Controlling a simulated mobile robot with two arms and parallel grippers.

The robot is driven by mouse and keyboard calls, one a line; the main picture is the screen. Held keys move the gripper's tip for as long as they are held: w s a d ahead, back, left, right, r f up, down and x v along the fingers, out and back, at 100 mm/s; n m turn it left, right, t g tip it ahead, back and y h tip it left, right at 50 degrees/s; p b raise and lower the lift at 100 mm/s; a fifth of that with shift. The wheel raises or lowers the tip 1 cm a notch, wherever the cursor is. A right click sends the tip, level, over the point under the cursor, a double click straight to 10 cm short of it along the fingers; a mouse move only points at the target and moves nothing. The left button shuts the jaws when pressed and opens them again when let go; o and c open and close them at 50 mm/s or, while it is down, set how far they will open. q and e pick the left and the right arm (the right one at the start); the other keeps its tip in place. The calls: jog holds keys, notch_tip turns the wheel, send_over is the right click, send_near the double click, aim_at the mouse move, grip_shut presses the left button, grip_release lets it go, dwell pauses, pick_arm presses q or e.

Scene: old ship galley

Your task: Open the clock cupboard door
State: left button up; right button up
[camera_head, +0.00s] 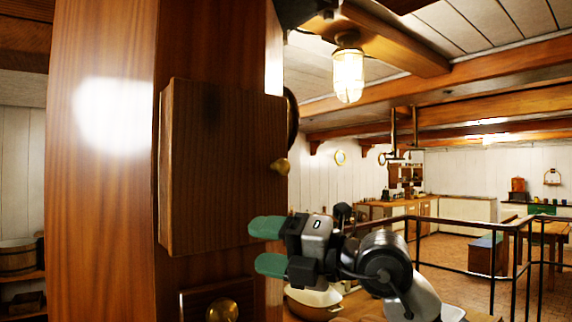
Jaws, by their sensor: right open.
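The clock cupboard door (215,170) is a dark wooden panel on a tall wooden post (100,190). It looks shut, and a small brass knob (280,166) sits at its right edge. My right gripper (262,247) comes in from the right, with green fingertips pointing left. It is open and empty, below the knob, near the door's lower right corner. I cannot tell whether the fingertips touch anything. A dark round edge (292,117) shows behind the door's upper right side. My left gripper is not in view.
Below the door is a dark panel with a brass knob (222,311). A bowl (313,302) stands below my right gripper. Black railings (465,268) and a wooden table (548,232) lie to the right. A lit lamp (348,74) hangs from the ceiling.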

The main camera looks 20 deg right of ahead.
aim_at(286, 168)
jog(key=s+d+r+m+t+h, duration=0.2)
jog(key=d+r+t+h, duration=0.15)
jog(key=r, duration=0.25)
jog(key=s+d+r+m+t+h, duration=0.2)
jog(key=d+r+m+t+h, duration=0.15)
jog(key=r+h, duration=0.2)
jog(key=shift+n+g, duration=0.25)
jog(key=shift+g, duration=0.25)
jog(key=p+x, duration=0.2)
jog(key=x, duration=0.1)
jog(key=p+x, duration=0.1)
jog(key=x, duration=0.2)
jog(key=p+x, duration=0.2)
jog(key=x, duration=0.1)
jog(key=shift+w+d+r+p, duration=0.15)
jog(key=shift+w+d+p, duration=0.15)
jog(key=shift+w, duration=0.2)
jog(key=shift+w+a, duration=0.15)
jog(key=shift+w, duration=0.3)
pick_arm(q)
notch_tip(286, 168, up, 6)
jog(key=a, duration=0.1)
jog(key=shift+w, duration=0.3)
pick_arm(e)
jog(key=shift+f, duration=0.2)
grip_shut()
